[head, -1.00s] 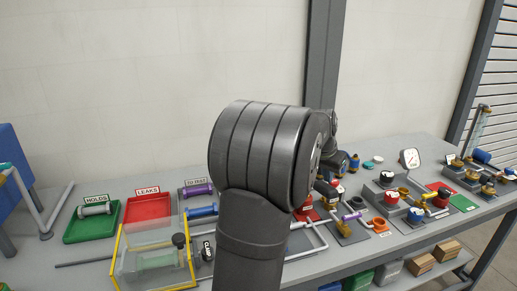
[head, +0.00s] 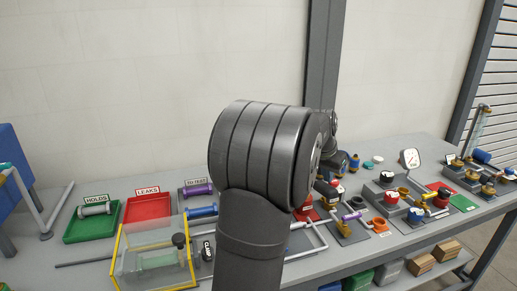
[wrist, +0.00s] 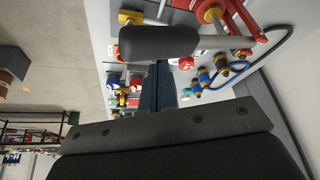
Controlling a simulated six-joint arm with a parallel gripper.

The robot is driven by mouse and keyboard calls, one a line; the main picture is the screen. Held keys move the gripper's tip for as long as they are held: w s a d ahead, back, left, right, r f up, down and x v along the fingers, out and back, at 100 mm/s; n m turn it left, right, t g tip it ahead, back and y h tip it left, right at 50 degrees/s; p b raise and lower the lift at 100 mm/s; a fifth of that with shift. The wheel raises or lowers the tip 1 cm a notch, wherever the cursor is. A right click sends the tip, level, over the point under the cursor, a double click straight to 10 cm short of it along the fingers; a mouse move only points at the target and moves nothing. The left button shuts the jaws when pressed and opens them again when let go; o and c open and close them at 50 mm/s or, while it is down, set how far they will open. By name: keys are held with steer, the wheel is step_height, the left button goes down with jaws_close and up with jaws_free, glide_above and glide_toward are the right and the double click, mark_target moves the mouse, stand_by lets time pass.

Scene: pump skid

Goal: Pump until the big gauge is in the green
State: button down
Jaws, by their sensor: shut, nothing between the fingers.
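The big gauge (head: 410,158) is a white round dial standing at the back right of the bench in the head view. Its needle and any green band are too small to read. In the wrist view a thick black grip (wrist: 160,42) lies across the fingertips on a grey lever, with red pump parts (wrist: 212,10) at upper right. My gripper (wrist: 157,85) is shut with nothing between its dark fingers. The fingertips end at the black grip's edge in the picture; I cannot tell whether they touch it. My arm hides most of the pump area in the head view.
Several valves and fittings (head: 391,196) crowd the bench's right part. A yellow-edged clear box (head: 121,262), a green tray (head: 72,232) and a red tray (head: 147,207) stand at left. Blue-and-yellow fittings with a hose (wrist: 222,65) sit close right of the fingers.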

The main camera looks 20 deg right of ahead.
stand_by(0.3)
steer(key=shift+f, duration=4.45)
steer(key=shift+r, duration=4.5)
steer(key=shift+r, duration=2.5)
steer(key=shift+f, duration=3.1)
steer(key=c, duration=2.1)
jaws_free()
